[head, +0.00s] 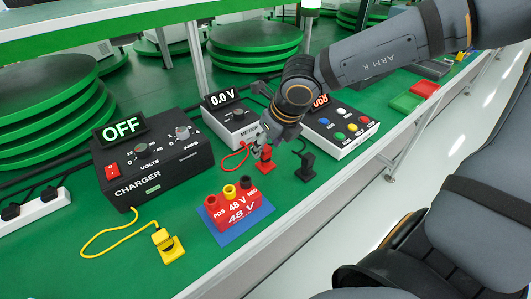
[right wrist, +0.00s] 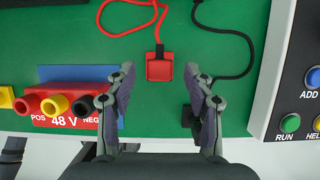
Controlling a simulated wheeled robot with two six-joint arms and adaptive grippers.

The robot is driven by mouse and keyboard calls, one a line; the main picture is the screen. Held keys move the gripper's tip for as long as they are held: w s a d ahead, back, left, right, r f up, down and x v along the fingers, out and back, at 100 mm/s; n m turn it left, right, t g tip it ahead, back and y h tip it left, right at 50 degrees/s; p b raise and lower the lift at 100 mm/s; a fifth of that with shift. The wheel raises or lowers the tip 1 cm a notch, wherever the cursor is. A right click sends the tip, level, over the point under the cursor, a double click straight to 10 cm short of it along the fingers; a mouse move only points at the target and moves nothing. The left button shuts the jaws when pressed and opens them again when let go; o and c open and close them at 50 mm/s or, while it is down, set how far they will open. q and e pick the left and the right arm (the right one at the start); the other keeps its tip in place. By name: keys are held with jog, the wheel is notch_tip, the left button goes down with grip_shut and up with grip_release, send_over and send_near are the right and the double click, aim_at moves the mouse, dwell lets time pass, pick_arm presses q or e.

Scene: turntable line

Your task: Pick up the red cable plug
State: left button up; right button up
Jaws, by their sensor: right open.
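The red cable plug (head: 265,157) stands on the green bench in front of the meter, with its red cable looping back from it. In the right wrist view the red plug (right wrist: 160,67) lies ahead of the fingertips, between their two lines. My right gripper (right wrist: 159,78) is open and empty, with its fingers to either side of the plug's near end. In the head view my right gripper (head: 268,146) comes down over the plug and partly hides it. My left gripper is not in view.
A black plug (head: 304,166) stands just right of the red one. The red 48 V battery block (head: 232,207) sits on a blue mat to the left. The charger (head: 150,165), yellow plug (head: 167,246), meter (head: 236,124) and button box (head: 341,130) stand around.

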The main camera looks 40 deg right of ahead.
jog(key=shift+x, duration=0.95)
jog(key=shift+w+f, duration=0.25)
jog(key=shift+f, duration=0.1)
jog(key=c, duration=1.1)
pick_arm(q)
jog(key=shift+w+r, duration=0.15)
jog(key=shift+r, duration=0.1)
pick_arm(e)
jog(key=shift+r, duration=0.1)
